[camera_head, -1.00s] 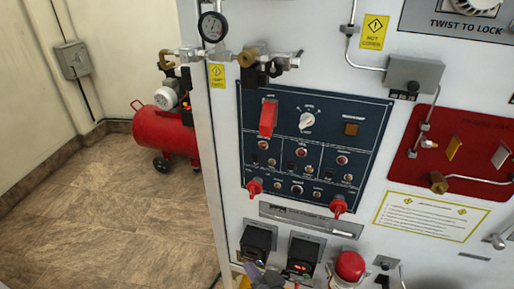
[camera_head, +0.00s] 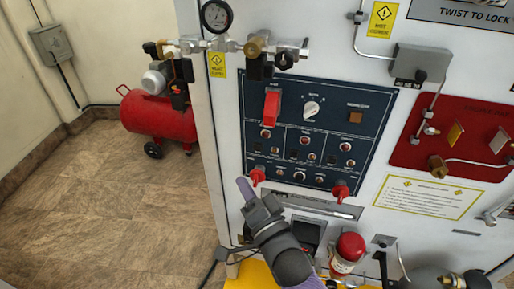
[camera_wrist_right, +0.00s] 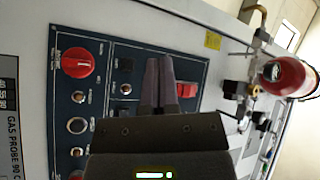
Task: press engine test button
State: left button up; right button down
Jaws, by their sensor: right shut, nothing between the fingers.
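The dark blue control panel (camera_head: 328,104) is on the white cabinet front. The labels are too small to tell which is the engine test button. My right gripper (camera_head: 244,188) is shut and empty, in front of the panel's lower left corner, by the left red knob (camera_head: 257,175). In the wrist view its fingertips (camera_wrist_right: 158,62) overlap the panel (camera_wrist_right: 112,65); contact cannot be told. My left gripper is not in view.
A red fire extinguisher (camera_head: 349,250) stands low beside my right arm. A gauge with brass fittings (camera_head: 217,16) is above the panel. A red plate with pipes (camera_head: 440,130) is at right. A red compressor (camera_head: 158,115) stands on the open floor at left.

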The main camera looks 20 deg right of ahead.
aim_at(257, 148)
jog(key=shift+w+d+b, duration=0.5)
jog(key=shift+w+d, duration=0.25)
jog(key=shift+w, duration=0.4)
jog(key=shift+w+d+b, duration=0.5)
jog(key=shift+w+d, duration=0.3)
jog(key=shift+w, duration=0.3)
jog(key=shift+w+d+b, duration=0.5)
jog(key=shift+w+d, duration=0.25)
jog(key=shift+w, duration=0.4)
jog(key=shift+w, duration=0.1)
jog(key=shift+w+d, duration=0.2)
